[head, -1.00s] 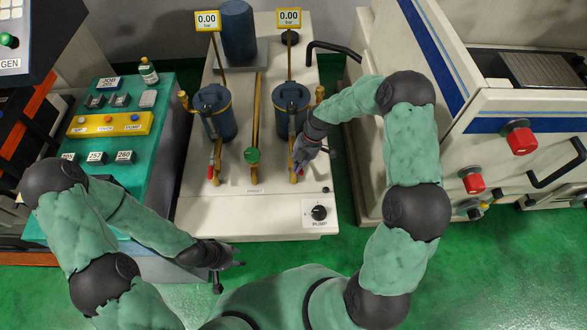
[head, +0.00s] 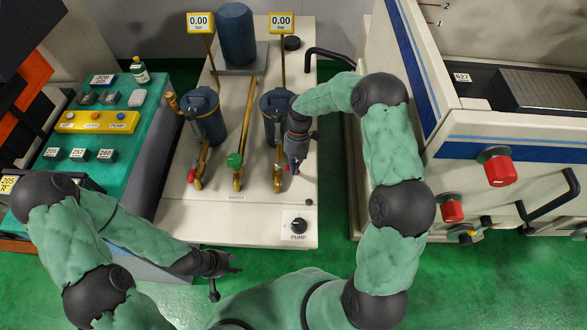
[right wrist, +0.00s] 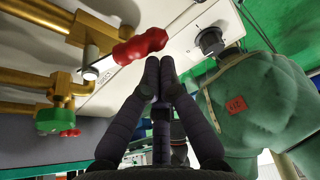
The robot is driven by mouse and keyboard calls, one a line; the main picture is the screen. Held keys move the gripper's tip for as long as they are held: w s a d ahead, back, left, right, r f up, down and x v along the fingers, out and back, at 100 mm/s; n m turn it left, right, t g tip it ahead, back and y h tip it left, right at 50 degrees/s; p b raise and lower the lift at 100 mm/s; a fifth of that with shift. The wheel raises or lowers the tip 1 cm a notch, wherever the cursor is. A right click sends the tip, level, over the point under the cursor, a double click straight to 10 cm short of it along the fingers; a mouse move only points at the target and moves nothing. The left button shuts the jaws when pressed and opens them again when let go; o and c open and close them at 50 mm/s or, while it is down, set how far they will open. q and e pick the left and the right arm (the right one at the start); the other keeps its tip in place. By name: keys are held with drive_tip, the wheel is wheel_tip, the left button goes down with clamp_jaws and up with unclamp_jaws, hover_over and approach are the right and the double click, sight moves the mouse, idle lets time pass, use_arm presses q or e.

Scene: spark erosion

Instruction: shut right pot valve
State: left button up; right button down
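The right pot (head: 274,104) is a blue cylinder with brass pipework on the pale bench. Its valve has a red lever handle (right wrist: 140,47); in the head view the red tip (head: 297,169) shows to the right of the brass pipe (head: 278,165). My right gripper (head: 294,163) is over that handle, pointing down. In the right wrist view its fingertips (right wrist: 159,66) are nearly together and empty, just beside the red handle; I cannot tell whether they touch. My left gripper (head: 228,277) is open and empty, low in front of the bench.
The left pot (head: 204,115) has its own red lever (head: 192,174). A green-knobbed valve (head: 235,160) stands between the pots. The pump knob (head: 298,226) is at the bench's front right. A button console (head: 110,140) is left, a large machine (head: 480,140) right.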

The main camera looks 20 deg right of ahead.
drive_tip(key=shift+w+d, duration=0.55)
drive_tip(key=shift+w, duration=0.05)
drive_tip(key=shift+w+d, duration=0.15)
idle(0.4)
drive_tip(key=v, duration=1.2)
drive_tip(key=shift+f, duration=0.1)
